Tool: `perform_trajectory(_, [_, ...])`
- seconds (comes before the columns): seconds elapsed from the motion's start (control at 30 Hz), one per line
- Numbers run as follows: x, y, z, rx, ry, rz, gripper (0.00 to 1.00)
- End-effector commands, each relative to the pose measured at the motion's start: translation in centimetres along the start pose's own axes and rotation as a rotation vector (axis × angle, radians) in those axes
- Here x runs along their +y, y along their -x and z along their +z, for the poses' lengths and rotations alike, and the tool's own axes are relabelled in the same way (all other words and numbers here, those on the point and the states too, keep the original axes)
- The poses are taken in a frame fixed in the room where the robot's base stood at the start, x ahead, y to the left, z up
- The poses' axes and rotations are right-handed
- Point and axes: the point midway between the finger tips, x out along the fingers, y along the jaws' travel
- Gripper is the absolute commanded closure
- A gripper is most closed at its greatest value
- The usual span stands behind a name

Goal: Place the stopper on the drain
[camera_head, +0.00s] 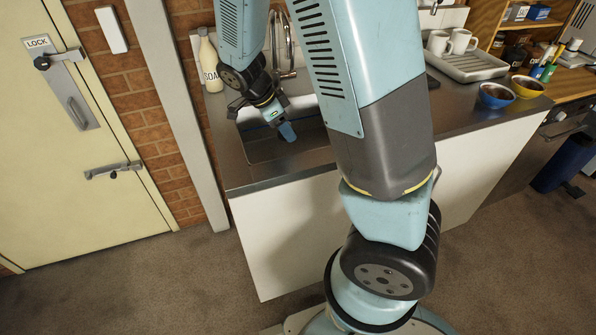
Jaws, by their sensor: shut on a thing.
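My gripper (281,124) reaches down over the sink (262,148), at the left part of the steel counter. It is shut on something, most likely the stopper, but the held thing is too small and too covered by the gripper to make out. The drain is not visible; the basin floor is largely hidden by my gripper and arm. The sink's right part is behind my arm. I cannot tell how high the gripper is above the basin floor.
A curved tap (289,45) stands behind the sink, close to my arm. A white soap bottle (210,65) stands at the back left. To the right are a drying tray (478,68) with white mugs (461,40), a blue bowl (495,97) and a yellow bowl (527,88).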

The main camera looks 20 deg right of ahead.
Motion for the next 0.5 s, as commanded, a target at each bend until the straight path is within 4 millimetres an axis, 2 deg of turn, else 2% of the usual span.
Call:
perform_trajectory(0.03, [-0.3,-1.5,-0.6,0.007,-0.071,0.04,0.82])
perform_trajectory(0.2, [-0.6,-4.7,-1.4,0.011,-0.258,0.132,0.82])
perform_trajectory(0.5, [-0.7,-7.5,-1.7,0.013,-0.376,0.193,0.82])
